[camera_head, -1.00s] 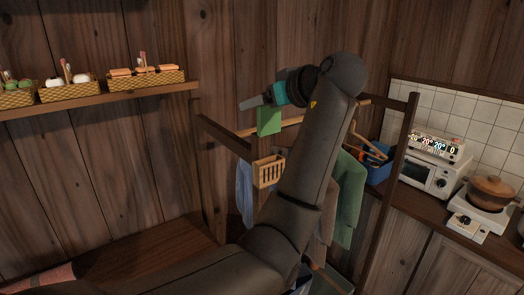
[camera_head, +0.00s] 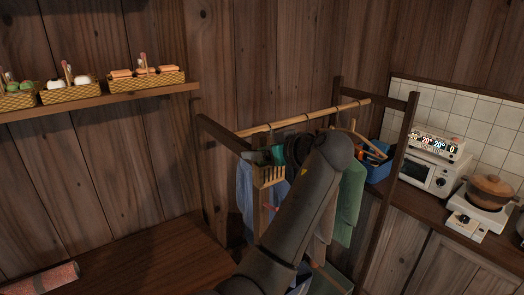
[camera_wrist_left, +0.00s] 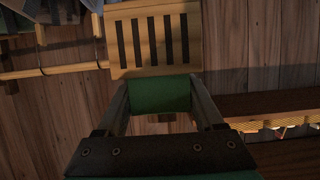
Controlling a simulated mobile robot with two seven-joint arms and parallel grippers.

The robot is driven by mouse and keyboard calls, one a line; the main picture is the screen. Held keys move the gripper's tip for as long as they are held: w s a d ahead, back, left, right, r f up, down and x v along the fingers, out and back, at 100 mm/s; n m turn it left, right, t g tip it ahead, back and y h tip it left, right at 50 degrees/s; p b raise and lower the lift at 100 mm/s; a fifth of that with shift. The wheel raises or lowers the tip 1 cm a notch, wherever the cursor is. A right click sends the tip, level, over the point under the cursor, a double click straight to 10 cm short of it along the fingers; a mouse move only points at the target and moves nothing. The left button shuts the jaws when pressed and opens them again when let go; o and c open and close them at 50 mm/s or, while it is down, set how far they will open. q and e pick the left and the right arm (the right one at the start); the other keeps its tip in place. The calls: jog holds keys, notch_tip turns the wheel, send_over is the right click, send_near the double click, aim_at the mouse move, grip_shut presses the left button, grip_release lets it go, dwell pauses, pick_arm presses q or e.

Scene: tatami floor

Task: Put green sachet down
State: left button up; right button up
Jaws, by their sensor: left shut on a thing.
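The green sachet (camera_wrist_left: 160,95) is held between the fingers of my left gripper (camera_wrist_left: 160,88) in the left wrist view. A small slatted wooden basket (camera_wrist_left: 155,42) is just beyond the sachet there. In the head view, my left gripper (camera_head: 262,157) is at the top of the slatted basket (camera_head: 269,176), which hangs on the front of the wooden rack (camera_head: 222,134). My right gripper is not in view.
Clothes (camera_head: 348,200) hang from the rack's rod (camera_head: 310,115) close to my left arm. A shelf (camera_head: 100,98) with several wicker baskets is at the left. A counter with a white toaster oven (camera_head: 428,172) and a pot (camera_head: 490,190) is at the right.

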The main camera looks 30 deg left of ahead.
pick_arm(q)
jog(key=shift+f, duration=0.1)
jog(key=o, duration=1.5)
jog(key=shift+c, duration=0.2)
jog(key=b+v, duration=0.2)
jog(key=v, duration=1)
jog(key=shift+d, duration=0.1)
